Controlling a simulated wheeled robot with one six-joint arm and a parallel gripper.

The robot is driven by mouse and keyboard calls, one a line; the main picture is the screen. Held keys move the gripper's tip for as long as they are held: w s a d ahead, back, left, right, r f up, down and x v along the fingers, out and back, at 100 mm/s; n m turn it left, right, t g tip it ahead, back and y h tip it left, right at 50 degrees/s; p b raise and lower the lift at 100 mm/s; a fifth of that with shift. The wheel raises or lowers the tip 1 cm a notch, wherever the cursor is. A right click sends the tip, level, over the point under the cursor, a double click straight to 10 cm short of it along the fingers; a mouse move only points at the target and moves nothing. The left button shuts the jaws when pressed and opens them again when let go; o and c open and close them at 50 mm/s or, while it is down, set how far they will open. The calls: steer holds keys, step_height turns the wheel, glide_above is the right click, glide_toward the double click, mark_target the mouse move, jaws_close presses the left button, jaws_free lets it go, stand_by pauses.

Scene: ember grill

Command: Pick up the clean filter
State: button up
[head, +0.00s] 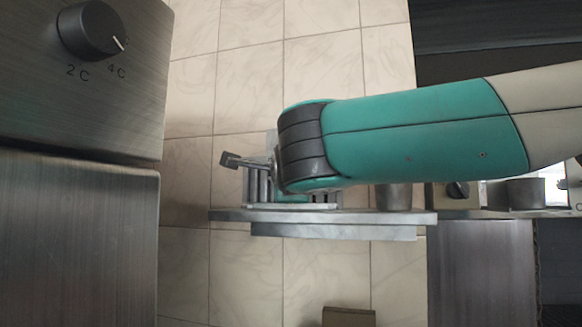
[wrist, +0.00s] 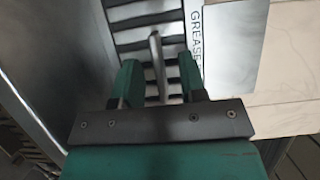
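A slatted metal filter (wrist: 128,36) with pale bars and dark gaps fills the upper middle of the wrist view. A thin grey handle (wrist: 157,62) stands up from it. My gripper (wrist: 160,76) is open, with one teal finger on each side of the handle and a gap on both sides. Nothing is held. In the head view my arm hides most of the gripper and the filter; some upright slats (head: 262,188) show left of the wrist, above a metal shelf (head: 340,218). I cannot tell from the frames how clean the filter is.
In the head view, a metal cup (head: 393,197) stands on the shelf, and a steel appliance with a knob (head: 90,30) is at left.

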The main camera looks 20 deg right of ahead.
steer(key=shift+w+d, duration=0.1)
steer(key=shift+w, duration=0.25)
jaws_close()
steer(key=shift+r, duration=0.1)
